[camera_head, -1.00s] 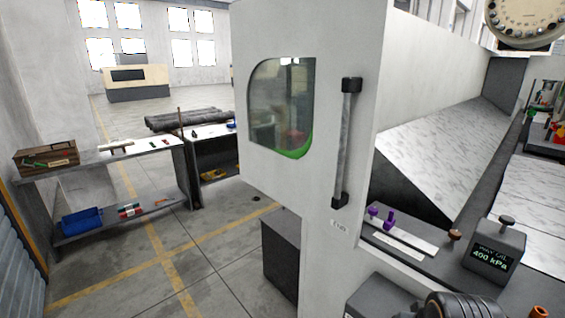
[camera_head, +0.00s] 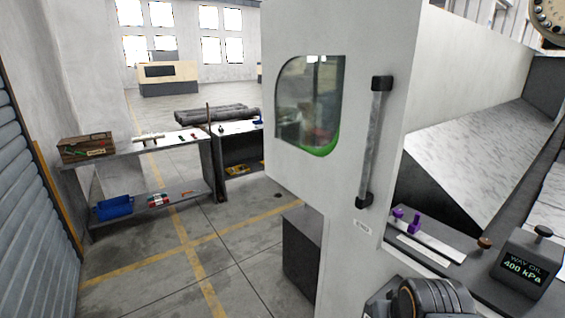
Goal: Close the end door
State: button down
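A white door panel (camera_head: 300,175) with a rounded window (camera_head: 308,105) stands at the near end of the large machine, right of the middle. I take it for the end door. A vertical grey bar handle (camera_head: 375,140) with dark end mounts is on the panel's right part. The hinge side and how far the door stands open cannot be made out. My gripper is not in view; only a dark rounded part, likely of my arm, shows at the bottom right, well below the handle.
A way oil gauge box (camera_head: 527,263) and purple knobs (camera_head: 406,222) are on the machine ledge at right. A dark cabinet (camera_head: 303,252) stands below the panel. A shelf bench (camera_head: 155,150) is at left. The floor (camera_head: 190,255) between is clear.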

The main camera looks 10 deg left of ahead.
aim_at(340, 154)
jog(key=u, duration=0.9)
jog(key=i, duration=1.15)
jog(key=u, duration=0.7)
jog(key=i, duration=2.2)
jog(key=z, duration=0.9)
jog(key=i, duration=1.1)
jog(key=z, duration=0.55)
